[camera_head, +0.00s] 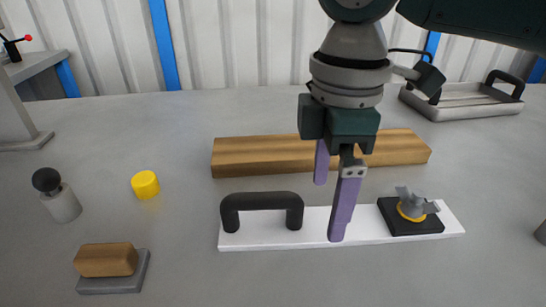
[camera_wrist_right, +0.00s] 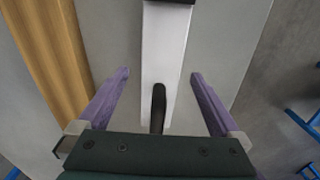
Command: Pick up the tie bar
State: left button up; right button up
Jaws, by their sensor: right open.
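The tie bar appears to be the flat white bar (camera_head: 340,226) lying on the grey table, with a black arched handle (camera_head: 262,202) at its left end. A black block with a grey wing-like fitting and yellow ring (camera_head: 412,212) sits at its right end. My right gripper (camera_head: 329,208) is open and points down over the bar's middle, right of the handle. Its two purple fingers are on either side of the bar. The right wrist view shows the white bar (camera_wrist_right: 165,55) and the handle (camera_wrist_right: 158,105) between the spread fingers (camera_wrist_right: 160,74). My left gripper is out of view.
A wooden beam (camera_head: 265,157) lies just behind the bar. A yellow cap (camera_head: 145,184), a black-knobbed grey cylinder (camera_head: 61,198) and a wood-topped block (camera_head: 108,262) stand to the left. A metal tray (camera_head: 465,101) is at back right. The front right table is mostly clear.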

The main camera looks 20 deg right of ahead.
aim_at(325, 223)
notch_tip(325, 223, down, 4)
jog(key=shift+s+r+b, duration=0.15)
jog(key=shift+r+b, duration=0.1)
jog(key=shift+b, duration=0.15)
jog(key=shift+d, duration=0.1)
jog(key=shift+c, duration=0.2)
grip_shut()
jog(key=shift+r, duration=0.1)
